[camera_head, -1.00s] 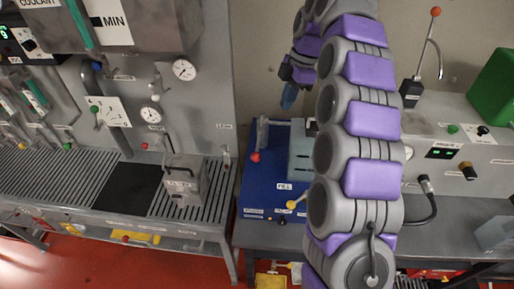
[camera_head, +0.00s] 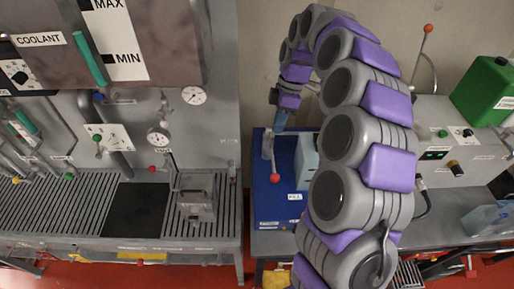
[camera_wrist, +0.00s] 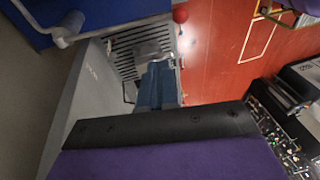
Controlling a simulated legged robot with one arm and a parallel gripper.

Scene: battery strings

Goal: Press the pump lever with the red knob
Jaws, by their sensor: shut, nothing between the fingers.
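The lever (camera_head: 268,146) on the blue base (camera_head: 272,206) hangs down and ends in a red knob (camera_head: 275,178). My gripper (camera_head: 281,121) is over the back of this base, close to the top of the lever and above the knob in the head view. I cannot tell whether it touches the lever. In the wrist view my gripper's blue fingers (camera_wrist: 157,86) are together and empty. A grey lever mount (camera_wrist: 68,28) is at the top left.
A pale box (camera_head: 306,157) stands on the blue base, just right of the lever. A grey grated bench (camera_head: 90,218) with gauges is at left. A green container (camera_head: 484,92) is at far right.

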